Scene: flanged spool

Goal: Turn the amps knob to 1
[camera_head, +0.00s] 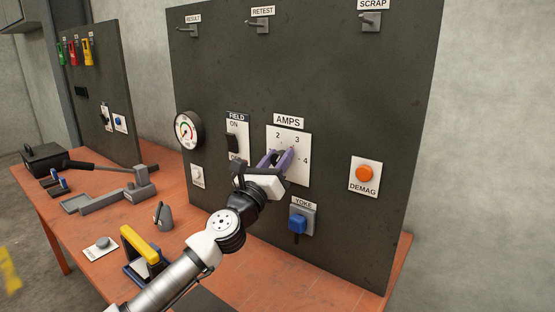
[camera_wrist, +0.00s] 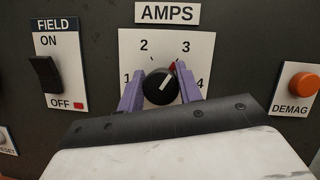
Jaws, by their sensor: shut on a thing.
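The amps knob (camera_wrist: 160,87) is round and black, on a white dial plate (camera_wrist: 143,62) marked 1 to 4. Its white line points up and right, towards the 3, and a small red mark shows at its edge on that side. My gripper (camera_wrist: 160,92) is shut on the knob, with one purple finger on its left and one on its right. The left finger stands close beside the 1, the right finger close beside the 4. In the head view my gripper (camera_head: 276,158) is at the dial plate (camera_head: 301,172) and hides the knob.
Left of the dial is the black field switch (camera_head: 232,142). An orange demag button (camera_head: 364,173) is to the right and a blue yoke switch (camera_head: 298,224) below. A gauge (camera_head: 188,130) is further left. Tools and blocks lie on the orange bench (camera_head: 75,238).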

